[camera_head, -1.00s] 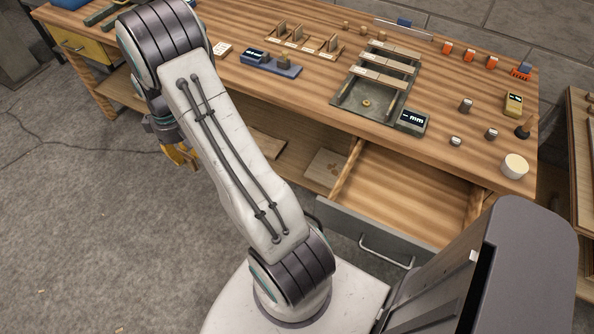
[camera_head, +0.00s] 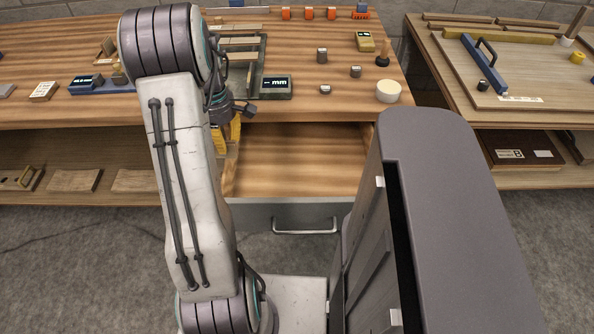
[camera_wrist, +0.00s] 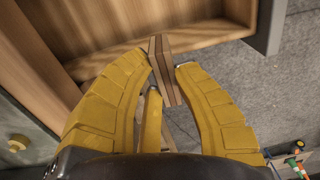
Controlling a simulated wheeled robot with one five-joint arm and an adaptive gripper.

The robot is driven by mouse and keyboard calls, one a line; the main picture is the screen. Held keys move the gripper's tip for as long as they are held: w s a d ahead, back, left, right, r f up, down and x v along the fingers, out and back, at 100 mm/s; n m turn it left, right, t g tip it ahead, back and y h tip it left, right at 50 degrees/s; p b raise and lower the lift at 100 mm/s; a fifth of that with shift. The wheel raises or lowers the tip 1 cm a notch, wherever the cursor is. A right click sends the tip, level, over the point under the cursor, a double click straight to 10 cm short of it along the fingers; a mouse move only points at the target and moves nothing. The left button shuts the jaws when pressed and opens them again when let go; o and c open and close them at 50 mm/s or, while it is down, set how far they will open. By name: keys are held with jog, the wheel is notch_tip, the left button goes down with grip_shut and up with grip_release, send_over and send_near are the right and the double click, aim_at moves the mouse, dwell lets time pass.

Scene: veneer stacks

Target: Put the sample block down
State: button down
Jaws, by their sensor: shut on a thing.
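The sample block (camera_wrist: 165,80) is a small wooden piece with a darker stripe. It stands between the yellow fingertips of my gripper (camera_wrist: 166,63) in the wrist view, and the fingers are shut on it. In the head view my gripper (camera_head: 232,127) is partly hidden by my arm, near the left side of the open drawer (camera_head: 287,213). The block cannot be made out there. In the wrist view the drawer's wooden inside lies beyond the block, with floor to the right. The block's height above the drawer is hard to judge.
The workbench (camera_head: 300,107) carries a digital gauge (camera_head: 263,87), small metal cylinders (camera_head: 322,55) and a round white piece (camera_head: 388,91). The drawer bottom (camera_head: 300,160) looks empty where visible. A second table (camera_head: 440,60) stands at the right with a blue-handled tool (camera_head: 484,62).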

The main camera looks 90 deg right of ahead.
jog(key=s+f+b, duration=0.3)
jog(key=s, duration=0.9)
jog(key=f, duration=0.5)
jog(key=shift+s+d+b, duration=0.15)
jog(key=shift+s+b, duration=0.2)
jog(key=shift+b, duration=0.05)
jog(key=shift+f+b, duration=0.3)
jog(key=shift+f, duration=1.85)
jog(key=shift+f, duration=0.2)
jog(key=c, duration=1.1)
grip_release()
jog(key=shift+r, duration=0.1)
jog(key=r, duration=0.4)
jog(key=r+p, duration=0.1)
jog(key=r, duration=0.7)
jog(key=shift+d+r+p, duration=0.1)
jog(key=shift+d+p, duration=0.15)
jog(key=shift+p, duration=0.05)
